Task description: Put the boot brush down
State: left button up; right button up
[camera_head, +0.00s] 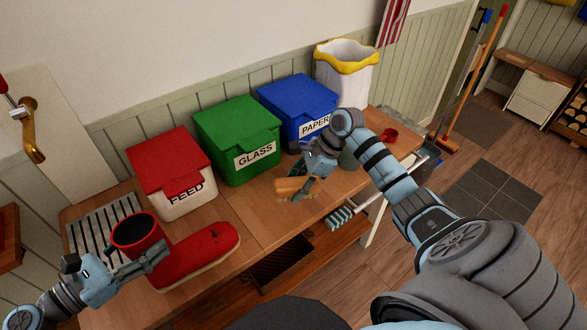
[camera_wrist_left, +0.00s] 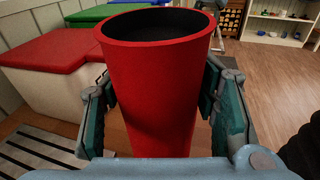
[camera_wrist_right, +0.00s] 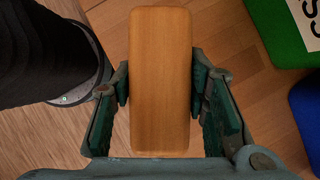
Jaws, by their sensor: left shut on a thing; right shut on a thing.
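The boot brush, a wooden block (camera_head: 291,186), is in my right gripper (camera_head: 312,178), low over the middle of the wooden table (camera_head: 255,205). Whether it touches the tabletop cannot be told. In the right wrist view the brush's plain wooden back (camera_wrist_right: 160,80) lies between both fingers; its underside is hidden. My left gripper (camera_head: 143,262) is shut on the shaft of a red boot (camera_head: 200,256) at the table's left. In the left wrist view the shaft (camera_wrist_left: 155,90) stands between the fingers, its dark opening upward.
Red FEED (camera_head: 170,172), green GLASS (camera_head: 235,137) and blue PAPER (camera_head: 295,105) bins line the back of the table. A slatted rack (camera_head: 95,235) lies at the left. A small red cup (camera_head: 389,135) is at the right end. Some tabletop between boot and brush is clear.

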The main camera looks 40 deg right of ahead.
aim_at(301, 177)
jog(key=shift+w+d+r+m+t, duration=0.15)
jog(key=shift+d+r+m, duration=0.25)
jog(key=shift+d+r, duration=0.2)
jog(key=shift+w+d+r+m+t, duration=0.15)
jog(key=shift+d+r+m, duration=0.3)
jog(key=shift+r, duration=0.1)
jog(key=shift+w+a+r+m+h, duration=0.45)
jog(key=shift+w+a+r+h, duration=0.05)
jog(key=shift+w+a+r, duration=0.2)
jog(key=shift+w+f, duration=0.15)
jog(key=shift+f, duration=0.2)
jog(key=shift+m, duration=0.3)
notch_tip(301, 177, down, 9)
jog(key=shift+f, duration=0.2)
jog(key=shift+f, duration=0.2)
jog(key=o, duration=1.1)
